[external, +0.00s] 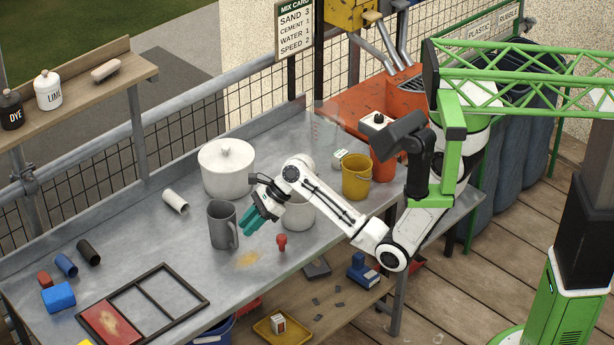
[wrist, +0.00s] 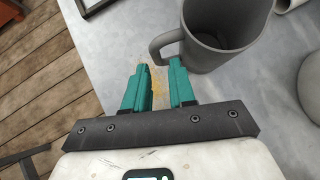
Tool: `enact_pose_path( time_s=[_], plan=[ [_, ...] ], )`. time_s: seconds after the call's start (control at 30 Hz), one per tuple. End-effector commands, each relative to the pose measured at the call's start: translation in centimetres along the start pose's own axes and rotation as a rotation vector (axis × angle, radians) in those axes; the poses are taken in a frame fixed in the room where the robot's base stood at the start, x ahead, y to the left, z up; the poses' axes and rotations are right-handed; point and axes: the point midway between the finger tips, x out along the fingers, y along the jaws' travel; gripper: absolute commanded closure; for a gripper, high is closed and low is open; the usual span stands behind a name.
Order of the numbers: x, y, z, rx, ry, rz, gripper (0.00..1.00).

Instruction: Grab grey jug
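The grey jug (external: 222,226) stands upright on the metal workbench, its handle on the side towards my gripper. In the wrist view the jug (wrist: 228,30) is at the top, with its open rim and handle (wrist: 160,47) visible. My gripper (external: 250,222), with teal fingers, is just right of the jug in the external view. In the wrist view the gripper (wrist: 160,65) is open, with nothing between its fingers. The handle lies just ahead of the fingertips, close to the right one; I cannot tell whether they touch.
A white lidded pot (external: 226,168) stands behind the jug, and a pale pot (external: 299,214) stands behind my wrist. A red stamp-like object (external: 281,243) and a yellowish stain (external: 247,260) are near the gripper. A dark frame (external: 160,297) lies front left.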

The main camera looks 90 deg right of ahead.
Motion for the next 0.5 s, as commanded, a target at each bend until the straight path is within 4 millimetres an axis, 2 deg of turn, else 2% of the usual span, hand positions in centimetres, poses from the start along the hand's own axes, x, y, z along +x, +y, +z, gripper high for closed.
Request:
enact_pose_path(
  time_s=[0.17,0.5],
  plan=[
    [1.2,0.1,0.1,-0.001,0.001,0.001,0.75],
    [5.5,0.4,0.3,-0.001,0.001,0.001,0.75]
  ],
)
